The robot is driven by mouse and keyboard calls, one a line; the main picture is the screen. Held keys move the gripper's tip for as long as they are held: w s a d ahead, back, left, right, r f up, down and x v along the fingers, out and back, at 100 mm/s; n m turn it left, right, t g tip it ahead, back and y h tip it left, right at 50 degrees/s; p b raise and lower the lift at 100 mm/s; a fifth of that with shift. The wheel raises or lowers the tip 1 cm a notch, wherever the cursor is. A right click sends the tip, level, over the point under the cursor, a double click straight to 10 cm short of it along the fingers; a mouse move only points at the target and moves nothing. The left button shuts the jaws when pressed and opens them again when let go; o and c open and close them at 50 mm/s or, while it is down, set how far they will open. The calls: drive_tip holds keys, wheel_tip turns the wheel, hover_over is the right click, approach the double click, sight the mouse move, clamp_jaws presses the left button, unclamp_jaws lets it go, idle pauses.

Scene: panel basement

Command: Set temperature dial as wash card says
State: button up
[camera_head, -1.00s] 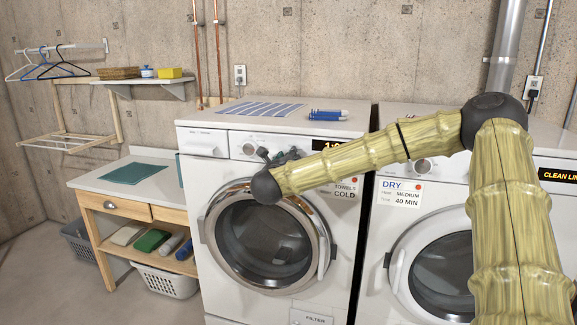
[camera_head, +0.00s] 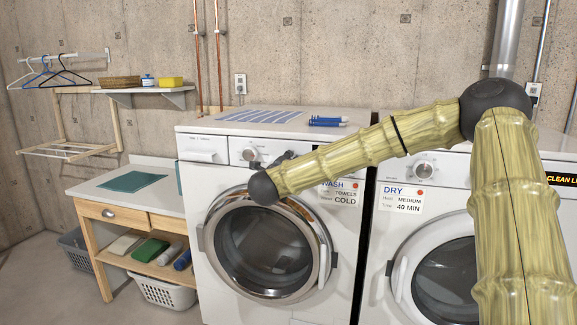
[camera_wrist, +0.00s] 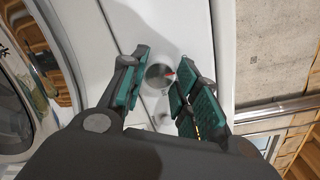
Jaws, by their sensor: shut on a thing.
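The white washer (camera_head: 268,185) stands at centre in the head view, its control panel above the round door. The wash card (camera_head: 342,198) on its front shows WASH, TOWELS and COLD, partly covered by my arm. One round knob (camera_head: 250,154) shows at the left of the panel. My gripper (camera_head: 285,157) is mostly hidden behind my arm at the panel. The dial's markings are unreadable.
A dryer (camera_head: 405,235) with a DRY card (camera_head: 400,199) reading MEDIUM, 40 MIN stands at right. A striped cloth (camera_head: 262,116) and blue-and-white items (camera_head: 327,121) lie on the washer top. A wooden table (camera_head: 105,193) stands at left, with free floor before it.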

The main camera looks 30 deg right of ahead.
idle(0.3)
drive_tip(key=o, duration=1)
drive_tip(key=shift+o, duration=0.2)
drive_tip(key=shift+a, duration=0.1)
drive_tip(key=v, duration=1.2)
drive_tip(key=shift+f, duration=0.15)
